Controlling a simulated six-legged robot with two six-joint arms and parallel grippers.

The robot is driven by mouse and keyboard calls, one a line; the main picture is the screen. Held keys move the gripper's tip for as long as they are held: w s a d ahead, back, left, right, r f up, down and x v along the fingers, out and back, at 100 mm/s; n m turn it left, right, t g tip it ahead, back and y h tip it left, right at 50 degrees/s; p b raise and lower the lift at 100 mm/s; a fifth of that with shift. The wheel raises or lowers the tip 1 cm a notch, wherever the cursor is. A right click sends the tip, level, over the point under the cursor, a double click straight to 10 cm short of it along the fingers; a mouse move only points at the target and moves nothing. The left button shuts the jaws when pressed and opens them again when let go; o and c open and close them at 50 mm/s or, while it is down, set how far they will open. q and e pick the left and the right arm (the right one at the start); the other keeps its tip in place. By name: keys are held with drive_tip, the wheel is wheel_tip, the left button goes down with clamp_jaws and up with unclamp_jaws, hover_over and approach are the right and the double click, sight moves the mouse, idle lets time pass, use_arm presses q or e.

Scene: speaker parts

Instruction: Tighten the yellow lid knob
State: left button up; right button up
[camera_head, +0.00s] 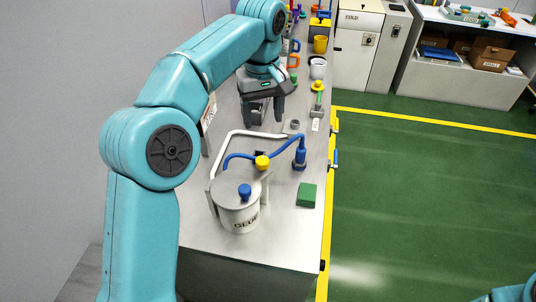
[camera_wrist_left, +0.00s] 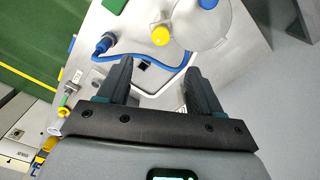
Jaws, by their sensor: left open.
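The yellow lid knob (camera_head: 262,162) stands at the back right of a light grey pot (camera_head: 238,215), close to its rim. The yellow knob also shows in the left wrist view (camera_wrist_left: 160,36), upper middle, beyond the fingertips. A blue knob (camera_head: 244,190) sits on top of the pot's lid. My left gripper (camera_head: 265,116) points down over the counter behind the pot, apart from the yellow knob. Its two dark fingers are spread and empty, as the left wrist view (camera_wrist_left: 160,72) shows. My right gripper is out of view.
A blue hose with a blue connector (camera_head: 300,155) lies right of the yellow knob. A white bent pipe (camera_head: 225,142) runs behind the pot. A green block (camera_head: 307,195) lies near the counter's (camera_head: 270,245) right edge. Mugs and small parts line the far counter.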

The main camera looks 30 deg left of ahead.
sight(263, 160)
use_arm(q)
wheel_tip(263, 160, down, 15)
drive_tip(key=shift+s+a+f+b, duration=0.1)
drive_tip(key=shift+s+f+b, duration=0.05)
drive_tip(key=shift+b, duration=0.45)
drive_tip(key=shift+f, duration=0.45)
drive_tip(key=shift+c, duration=0.9)
drive_tip(key=c, duration=0.9)
